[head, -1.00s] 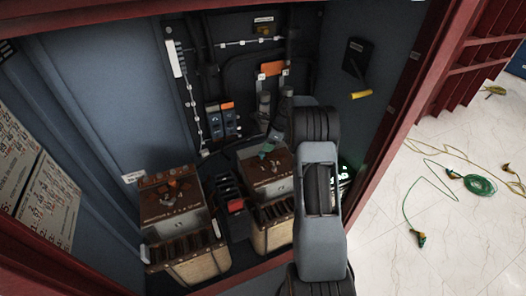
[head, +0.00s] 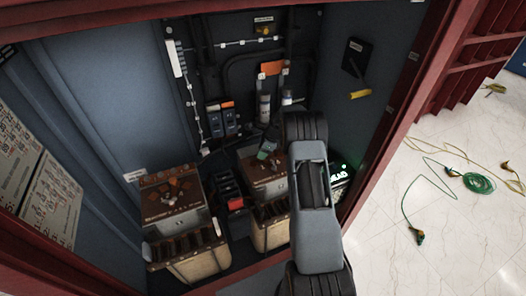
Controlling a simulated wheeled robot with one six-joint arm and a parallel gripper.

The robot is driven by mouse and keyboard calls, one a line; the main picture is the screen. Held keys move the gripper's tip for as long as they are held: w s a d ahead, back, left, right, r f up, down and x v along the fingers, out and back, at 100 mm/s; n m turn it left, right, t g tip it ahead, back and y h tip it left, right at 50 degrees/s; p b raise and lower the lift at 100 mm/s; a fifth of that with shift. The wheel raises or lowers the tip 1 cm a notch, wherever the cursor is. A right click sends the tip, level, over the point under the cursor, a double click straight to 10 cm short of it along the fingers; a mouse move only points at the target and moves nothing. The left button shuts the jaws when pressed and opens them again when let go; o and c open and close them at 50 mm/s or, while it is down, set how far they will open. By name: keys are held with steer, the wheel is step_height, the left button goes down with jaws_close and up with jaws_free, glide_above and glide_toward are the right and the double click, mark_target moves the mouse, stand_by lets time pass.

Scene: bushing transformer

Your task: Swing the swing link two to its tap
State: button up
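Two brown-topped transformers stand in the cabinet. The left transformer (head: 183,222) has orange-brown links (head: 178,187) on its top board. The right transformer (head: 271,228) has a small green piece (head: 263,155) on its top board, near my arm. I cannot tell which piece is swing link two, or which tap is its own. My arm comes up from the bottom and covers the right part of that board. A dark part at its end (head: 274,139) reaches close to the green piece. Whether it touches is unclear, and the fingers cannot be made out.
A dark block with a red part (head: 235,204) stands between the transformers. Fuse-like blocks (head: 221,119) and cylinders (head: 264,107) are on the back wall. Red cabinet frame edges (head: 385,150) bound the opening. Green cables (head: 479,183) lie on the floor outside.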

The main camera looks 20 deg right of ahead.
jaws_close()
steer(key=shift+d, duration=0.1)
